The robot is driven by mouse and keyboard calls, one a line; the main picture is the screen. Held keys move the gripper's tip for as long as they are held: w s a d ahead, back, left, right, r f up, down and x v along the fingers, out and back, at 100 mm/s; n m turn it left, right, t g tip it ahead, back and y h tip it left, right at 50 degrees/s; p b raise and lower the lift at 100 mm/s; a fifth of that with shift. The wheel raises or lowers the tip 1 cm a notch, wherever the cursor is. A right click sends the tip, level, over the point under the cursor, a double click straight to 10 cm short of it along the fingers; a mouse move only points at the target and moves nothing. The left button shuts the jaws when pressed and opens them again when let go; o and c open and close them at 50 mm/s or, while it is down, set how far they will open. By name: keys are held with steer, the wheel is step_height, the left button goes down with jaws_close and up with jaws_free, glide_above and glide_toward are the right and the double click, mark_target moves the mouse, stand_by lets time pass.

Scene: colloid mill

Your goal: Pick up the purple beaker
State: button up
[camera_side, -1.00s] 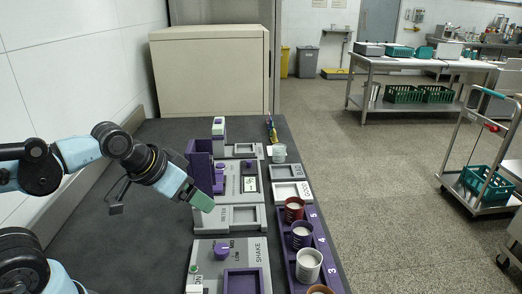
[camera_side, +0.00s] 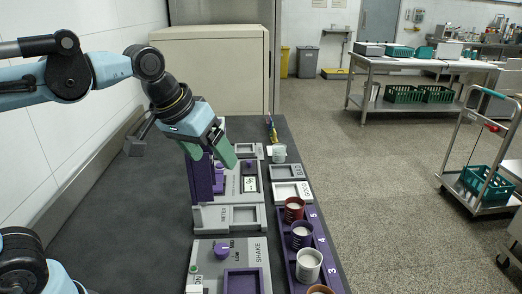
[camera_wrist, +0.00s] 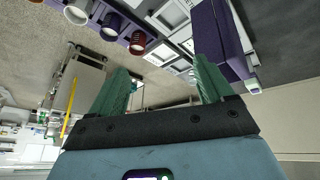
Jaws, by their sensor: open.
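The purple beaker (camera_side: 301,235) stands upright in the purple rack (camera_side: 284,247), between a red beaker (camera_side: 294,209) and a white beaker (camera_side: 308,265), and has pale contents. In the wrist view the purple beaker (camera_wrist: 111,26) is at the upper left, between the white and red ones. My gripper (camera_side: 213,152) has green fingers and is raised above the bench, behind and to the left of the purple beaker and well apart from it. In the wrist view its fingers (camera_wrist: 160,72) are spread with nothing between them.
A tall purple block (camera_side: 200,178) stands under my gripper at the grey machine. A shake station (camera_side: 228,262) with a knob lies at the front. Bad and good trays (camera_side: 292,191) and a pale cup (camera_side: 279,153) are on the right. A beige cabinet (camera_side: 210,75) stands behind.

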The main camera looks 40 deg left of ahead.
steer(key=w+d+r+n+g, duration=0.1)
steer(key=w+d+n+g, duration=0.15)
steer(key=w+d, duration=0.3)
steer(key=n+g, duration=0.3)
steer(key=n, duration=0.2)
glide_above(302, 229)
steer(key=s, duration=0.2)
step_height(302, 229, down, 4)
steer(key=shift+m, duration=0.25)
steer(key=f, duration=1.2)
steer(key=shift+w+d, duration=0.15)
steer(key=shift+d, duration=0.2)
steer(key=shift+d+f, duration=0.15)
steer(key=shift+f, duration=2.5)
steer(key=shift+c, duration=0.3)
steer(key=c, duration=1.1)
steer(key=shift+o, duration=0.2)
steer(key=shift+r, duration=0.15)
